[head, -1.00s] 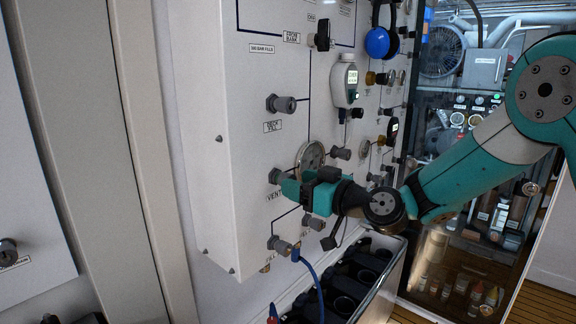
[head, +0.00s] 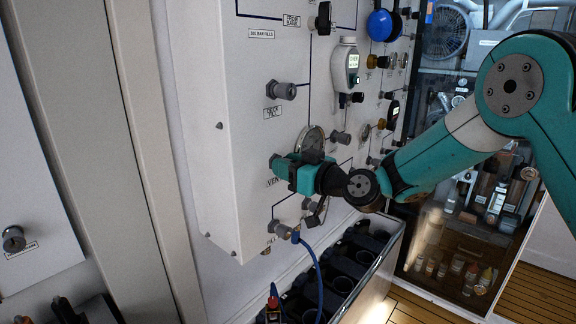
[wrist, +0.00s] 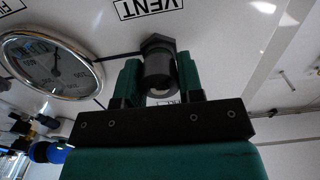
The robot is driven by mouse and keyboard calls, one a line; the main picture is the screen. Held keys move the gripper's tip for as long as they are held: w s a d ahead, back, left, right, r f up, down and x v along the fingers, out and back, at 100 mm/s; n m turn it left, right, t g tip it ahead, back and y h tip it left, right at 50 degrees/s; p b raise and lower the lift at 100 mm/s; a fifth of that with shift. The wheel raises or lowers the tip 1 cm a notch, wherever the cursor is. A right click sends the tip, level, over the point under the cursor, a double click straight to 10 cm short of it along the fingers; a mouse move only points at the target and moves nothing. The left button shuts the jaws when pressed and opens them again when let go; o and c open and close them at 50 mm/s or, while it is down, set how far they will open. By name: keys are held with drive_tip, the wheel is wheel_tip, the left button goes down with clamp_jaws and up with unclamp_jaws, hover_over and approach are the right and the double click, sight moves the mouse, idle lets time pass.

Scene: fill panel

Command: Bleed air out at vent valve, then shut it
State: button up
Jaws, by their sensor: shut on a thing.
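The white fill panel (head: 222,150) stands upright at left centre in the head view. The vent valve's dark knob (wrist: 159,72) sticks out of the panel, next to the VENT label (wrist: 150,8). My gripper (head: 284,166) reaches in from the right with its teal fingers at this knob. In the wrist view my gripper (wrist: 158,80) has one finger on each side of the knob and is shut on it. In the head view the fingers hide most of the knob. How far the valve is turned cannot be told.
A round gauge (wrist: 52,65) sits close to the left finger. The deck fill knob (head: 282,90) is above my gripper, and another knob with a blue hose (head: 314,262) is below. A bin with dark slots (head: 372,270) stands under the panel.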

drive_tip(key=m+b, duration=0.1)
drive_tip(key=m, duration=0.2)
drive_tip(key=m+b, duration=0.1)
drive_tip(key=m, duration=0.2)
drive_tip(key=shift+m, duration=0.3)
drive_tip(key=m, duration=0.3)
drive_tip(key=shift+w+m, duration=0.1)
drive_tip(key=shift+m, duration=0.2)
drive_tip(key=m, duration=0.3)
drive_tip(key=shift+d+m+p, duration=0.1)
drive_tip(key=shift+m+p, duration=0.2)
drive_tip(key=m+p, duration=0.2)
drive_tip(key=m, duration=0.4)
drive_tip(key=shift+p, duration=0.4)
drive_tip(key=m+p, duration=0.2)
drive_tip(key=m, duration=0.2)
drive_tip(key=shift+f+m+p, duration=0.1)
drive_tip(key=shift+m+p, duration=0.2)
drive_tip(key=shift+f+m+p, duration=0.15)
drive_tip(key=shift+m+p, duration=0.55)
drive_tip(key=shift+m, duration=0.5)
